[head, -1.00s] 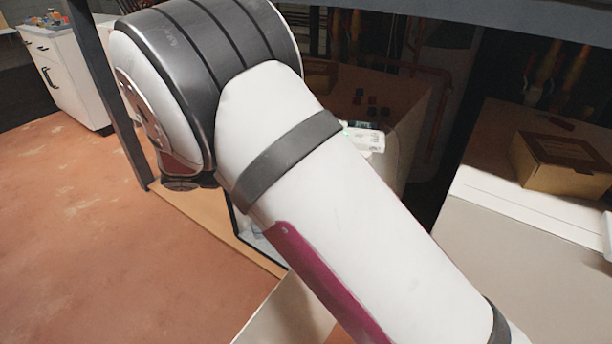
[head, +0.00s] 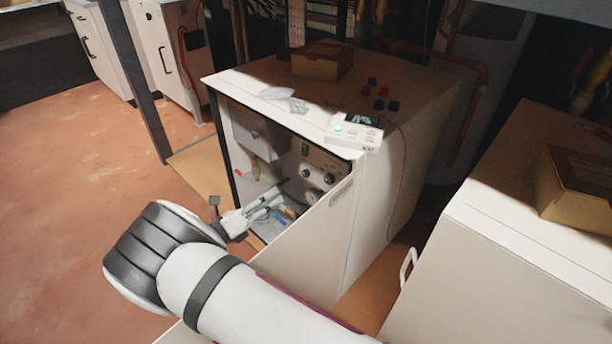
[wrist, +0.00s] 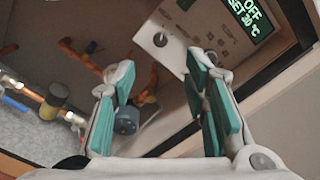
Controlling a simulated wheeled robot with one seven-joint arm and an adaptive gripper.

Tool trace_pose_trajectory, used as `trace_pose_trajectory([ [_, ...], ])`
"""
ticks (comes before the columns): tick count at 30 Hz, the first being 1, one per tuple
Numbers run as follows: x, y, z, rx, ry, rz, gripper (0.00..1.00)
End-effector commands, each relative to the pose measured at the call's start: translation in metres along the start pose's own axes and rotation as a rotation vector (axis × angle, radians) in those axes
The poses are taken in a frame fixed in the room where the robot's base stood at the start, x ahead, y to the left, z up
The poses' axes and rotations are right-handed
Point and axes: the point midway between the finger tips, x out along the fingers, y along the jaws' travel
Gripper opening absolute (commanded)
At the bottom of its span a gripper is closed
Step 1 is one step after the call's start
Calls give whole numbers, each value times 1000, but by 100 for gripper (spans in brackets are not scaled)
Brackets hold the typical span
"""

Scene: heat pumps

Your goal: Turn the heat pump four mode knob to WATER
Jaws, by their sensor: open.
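An open heat pump cabinet (head: 352,235) stands in the middle of the head view, with a light control panel (head: 318,163) inside. The panel bears dark knobs, one of them at its right side (head: 332,178). My gripper (wrist: 161,72) is open and empty, with teal pads apart below that knob in the picture. In the head view my gripper (head: 272,203) is at the cabinet's opening. The knob markings are unreadable.
A grey-blue round part (wrist: 126,120) shows beside the left finger. Pipes and a yellow-capped valve (wrist: 54,95) lie at the left. A white control box (head: 354,132) and a cardboard box (head: 322,62) sit on the cabinet. The open door flanks the arm.

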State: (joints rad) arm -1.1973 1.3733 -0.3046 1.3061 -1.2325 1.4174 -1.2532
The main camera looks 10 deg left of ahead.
Motion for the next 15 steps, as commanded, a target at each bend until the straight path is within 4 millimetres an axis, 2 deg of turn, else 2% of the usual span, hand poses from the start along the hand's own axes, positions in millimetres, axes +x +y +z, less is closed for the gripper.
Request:
trace_pose_trajectory([
  [15, 98, 0, -2, 2, 4, -3, 41],
])
